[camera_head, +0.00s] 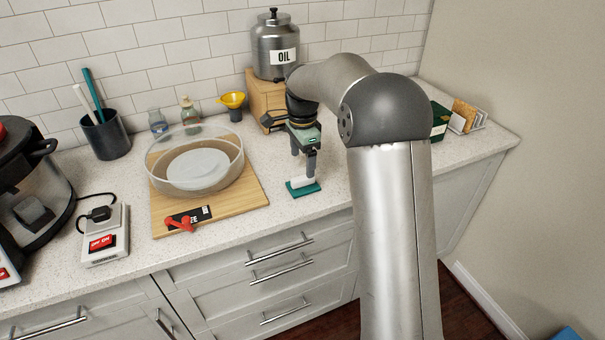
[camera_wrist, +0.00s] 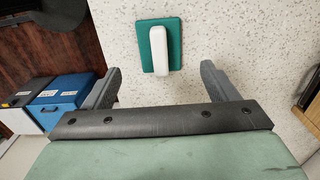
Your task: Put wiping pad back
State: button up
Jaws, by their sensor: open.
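The wiping pad (camera_head: 303,188) is a flat green pad with a white handle, lying on the speckled counter to the right of the wooden board. In the wrist view the pad (camera_wrist: 175,50) lies ahead of the fingers, its white handle upright in the picture. My gripper (camera_head: 305,165) points down just above the pad in the head view. In the wrist view my gripper (camera_wrist: 160,85) is open, its two fingers wide apart with nothing between them; the handle lies beyond the fingertips, roughly midway between them.
A glass bowl (camera_head: 196,180) stands on the wooden board (camera_head: 248,196) to the left. An oil canister (camera_head: 275,48) stands on a wooden box behind. A wire rack with sponges (camera_head: 464,116) and a green box (camera_head: 438,122) stand at the far right. The counter's front edge is close.

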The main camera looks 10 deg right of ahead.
aim_at(302, 177)
notch_tip(302, 177, up, 4)
jog(key=s+r+n, duration=0.2)
jog(key=s+n, duration=0.6)
jog(key=s, duration=1)
jog(key=s+f+n, duration=0.3)
jog(key=s+n, duration=0.1)
jog(key=s, duration=0.4)
jog(key=s+f+n, duration=0.3)
jog(key=s+f, duration=0.1)
jog(key=s, duration=0.5)
jog(key=shift+s+a+n, duration=0.2)
jog(key=shift+s+n, duration=0.1)
jog(key=shift+n, duration=0.1)
